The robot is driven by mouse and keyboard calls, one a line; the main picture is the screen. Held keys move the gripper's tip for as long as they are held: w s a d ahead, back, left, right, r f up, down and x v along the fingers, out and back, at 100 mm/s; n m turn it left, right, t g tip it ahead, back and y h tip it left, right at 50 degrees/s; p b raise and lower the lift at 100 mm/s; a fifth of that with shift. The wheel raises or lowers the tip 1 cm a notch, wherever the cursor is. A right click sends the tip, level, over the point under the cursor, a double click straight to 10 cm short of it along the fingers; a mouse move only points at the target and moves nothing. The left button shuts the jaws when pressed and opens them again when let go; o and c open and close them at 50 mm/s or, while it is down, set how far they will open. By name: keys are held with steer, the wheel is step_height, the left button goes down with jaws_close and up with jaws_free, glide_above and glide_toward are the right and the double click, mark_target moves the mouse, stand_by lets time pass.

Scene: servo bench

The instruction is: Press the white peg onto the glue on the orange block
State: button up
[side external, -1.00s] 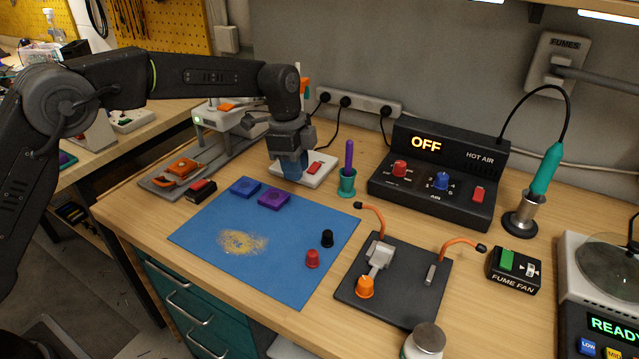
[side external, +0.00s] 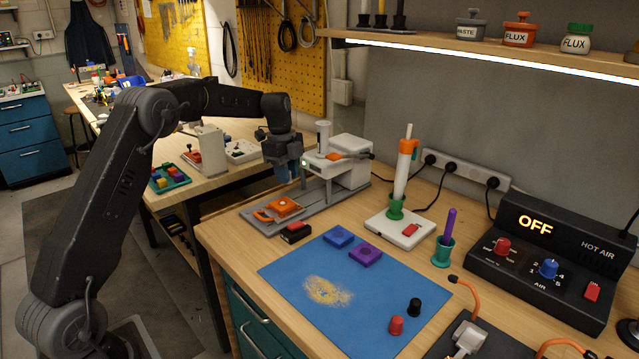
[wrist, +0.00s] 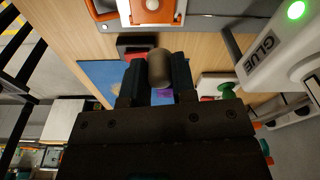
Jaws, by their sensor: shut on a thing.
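My gripper (side external: 287,173) hangs in the air behind the orange block (side external: 286,206), left of the glue dispenser, in the side view. In the wrist view my gripper (wrist: 158,66) is shut on a round-ended peg (wrist: 159,70), which looks dull grey-brown in the shade. The orange block sits on a grey fixture (side external: 252,225) at the bench's left end. It also shows cut off at the top of the wrist view (wrist: 152,12), apart from the peg.
The glue dispenser (side external: 348,165) stands close right of my gripper; its GLUE housing (wrist: 268,55) with a green light shows in the wrist view. A black box with a red top (side external: 297,232) lies before the fixture. A blue mat (side external: 345,325) holds blue and purple blocks.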

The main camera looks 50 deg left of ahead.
mark_target(284, 204)
steer(key=shift+s+a+f, duration=0.1)
steer(key=shift+s+a, duration=0.1)
steer(key=shift+a, duration=0.25)
steer(key=shift+s+a, duration=0.15)
steer(key=shift+a, duration=0.3)
steer(key=shift+f, duration=2.8)
steer(key=shift+f, duration=0.8)
steer(key=o, duration=0.8)
steer(key=shift+r, duration=0.1)
steer(key=shift+r, duration=0.1)
